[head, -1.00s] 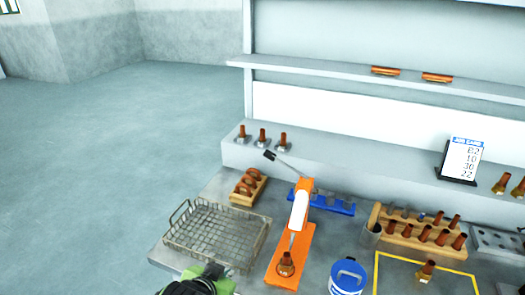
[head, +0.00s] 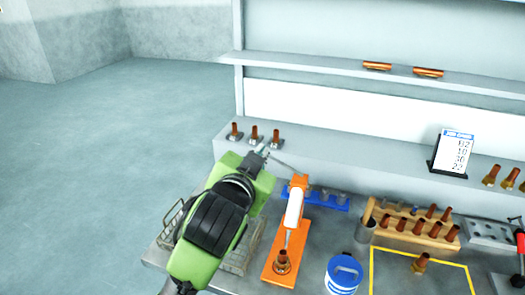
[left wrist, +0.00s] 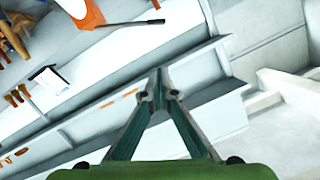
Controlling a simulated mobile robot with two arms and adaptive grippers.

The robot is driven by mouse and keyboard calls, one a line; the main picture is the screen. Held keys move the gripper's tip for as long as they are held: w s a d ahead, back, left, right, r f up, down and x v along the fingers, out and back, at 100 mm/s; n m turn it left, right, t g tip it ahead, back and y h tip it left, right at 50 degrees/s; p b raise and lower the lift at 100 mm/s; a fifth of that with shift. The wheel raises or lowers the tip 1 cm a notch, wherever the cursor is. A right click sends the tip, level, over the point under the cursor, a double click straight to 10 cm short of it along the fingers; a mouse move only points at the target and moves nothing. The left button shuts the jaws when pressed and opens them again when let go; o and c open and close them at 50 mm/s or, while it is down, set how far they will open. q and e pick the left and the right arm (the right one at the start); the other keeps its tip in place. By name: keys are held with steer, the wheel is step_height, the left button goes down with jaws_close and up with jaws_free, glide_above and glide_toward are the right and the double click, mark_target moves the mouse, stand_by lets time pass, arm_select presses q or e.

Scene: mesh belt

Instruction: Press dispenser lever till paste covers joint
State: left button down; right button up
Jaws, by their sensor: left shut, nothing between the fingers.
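The dispenser is an orange stand (head: 272,268) with a white paste tube (head: 293,208). Its thin lever (head: 288,166) slopes up to the left; the black end is covered by my gripper in the head view. A copper joint (head: 282,264) stands on the orange base under the nozzle; paste on it cannot be made out. My left gripper (head: 263,151) is shut and empty, its tips over the lever's end in the head view. In the left wrist view the shut fingertips (left wrist: 158,72) show apart from the lever's black end (left wrist: 156,22); contact cannot be told. My right gripper is out of view.
A wire basket (head: 240,258) lies partly under my left arm. A blue-and-white tub (head: 343,275) and a wooden rack of copper fittings (head: 405,235) stand to the right. Several copper fittings stand on the back ledge, with a job card (head: 453,152).

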arm_select(q)
steer(key=p, duration=0.3)
glide_above(281, 164)
steer(key=a, duration=0.3)
step_height(281, 164, down, 2)
steer(key=f, duration=0.1)
steer(key=a+f+p, duration=0.1)
steer(key=f, duration=0.2)
steer(key=shift+s+a, duration=0.25)
steer(key=shift+a, duration=0.15)
